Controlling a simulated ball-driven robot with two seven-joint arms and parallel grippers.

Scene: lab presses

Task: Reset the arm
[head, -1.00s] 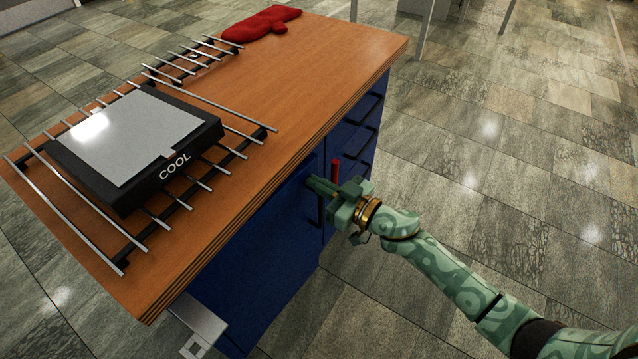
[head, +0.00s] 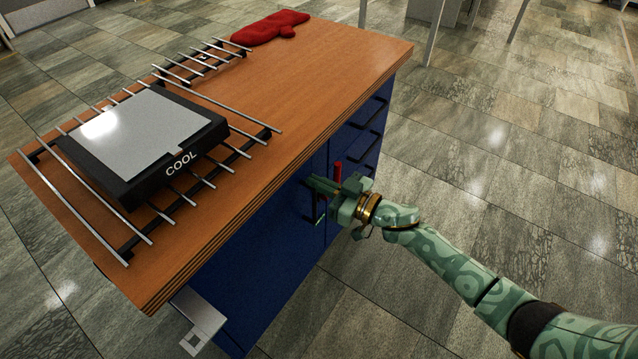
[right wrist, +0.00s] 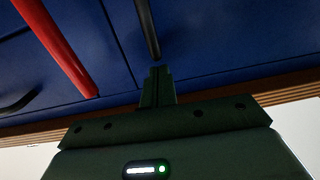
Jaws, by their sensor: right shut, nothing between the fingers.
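My right gripper (head: 318,186) is shut and empty beside the blue cabinet (head: 262,250), in the head view. In the right wrist view its closed fingers (right wrist: 157,78) point at the blue front (right wrist: 200,50), close to the lower end of a black handle (right wrist: 147,30). I cannot tell whether they touch it. A red handle (head: 338,172) stands next to the gripper; it also shows at the left of the right wrist view (right wrist: 60,45). My left gripper is not in view.
The wooden worktop (head: 330,60) overhangs the cabinet. On it are a black block marked COOL (head: 140,135) on a metal rack (head: 125,250), a smaller rack (head: 200,62) and a red mitt (head: 270,27). Open tiled floor (head: 480,150) lies to the right.

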